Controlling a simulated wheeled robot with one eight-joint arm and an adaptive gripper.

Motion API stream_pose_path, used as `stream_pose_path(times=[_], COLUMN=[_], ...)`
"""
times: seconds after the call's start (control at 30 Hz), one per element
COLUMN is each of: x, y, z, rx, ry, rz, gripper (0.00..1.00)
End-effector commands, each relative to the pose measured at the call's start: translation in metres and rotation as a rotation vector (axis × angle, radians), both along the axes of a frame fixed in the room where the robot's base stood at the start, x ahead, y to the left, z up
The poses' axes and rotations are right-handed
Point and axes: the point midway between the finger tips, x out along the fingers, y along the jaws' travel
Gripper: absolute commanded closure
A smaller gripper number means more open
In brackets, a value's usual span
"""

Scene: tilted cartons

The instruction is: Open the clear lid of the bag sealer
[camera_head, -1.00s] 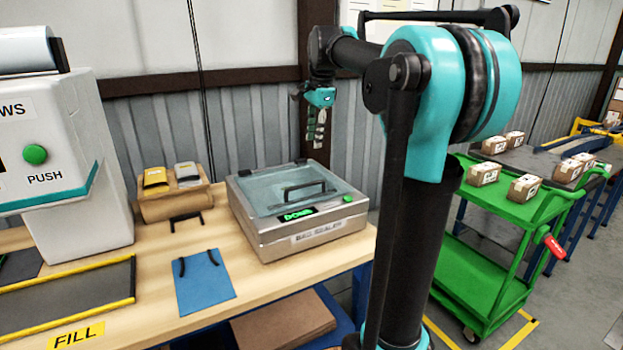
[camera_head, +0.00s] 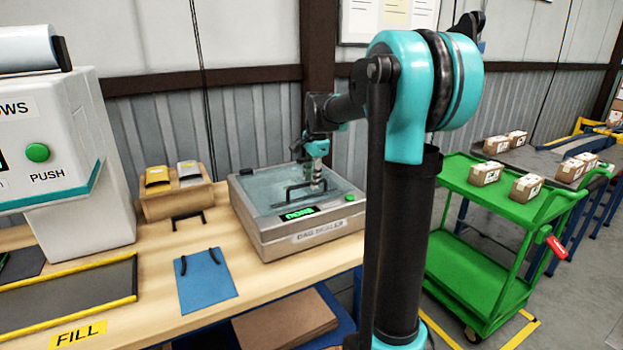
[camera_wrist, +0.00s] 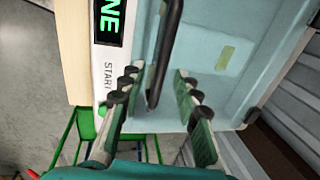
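The bag sealer (camera_head: 305,240) is a grey box on the wooden bench, with a lit green display on its front. Its clear lid (camera_head: 259,190) lies closed on top. The black lid handle (camera_head: 290,194) stands up from the lid; it also shows in the wrist view (camera_wrist: 168,50). My gripper (camera_head: 317,184) is lowered over the lid beside the handle's right part. In the wrist view my gripper (camera_wrist: 160,80) is open, with the handle's end between its two fingers. I cannot tell whether a finger touches the handle.
A blue bag (camera_head: 206,282) lies on the bench left of the sealer. A cardboard holder (camera_head: 178,201) with yellow and grey items stands behind. A white machine (camera_head: 60,150) stands at the far left. A green cart (camera_head: 500,195) with small boxes is at right.

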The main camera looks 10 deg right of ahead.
Motion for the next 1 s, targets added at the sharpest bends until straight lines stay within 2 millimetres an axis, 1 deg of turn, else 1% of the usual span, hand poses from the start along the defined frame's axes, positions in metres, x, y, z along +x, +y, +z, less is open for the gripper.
stream_pose_path(times=[0.27, 0.5, 0.53, 1.0], x=[0.0002, 0.0002, 0.0002, 0.0005], y=[0.0002, 0.0002, 0.0002, 0.0004], z=[-0.0013, -0.0011, -0.0011, 0.0008], rx=[0.000, 0.000, 0.000, -0.002], ry=[0.000, 0.000, 0.000, 0.006], rz=[0.000, 0.000, 0.000, 0.000], gripper=[0.68, 0.97, 1.00, 1.00])
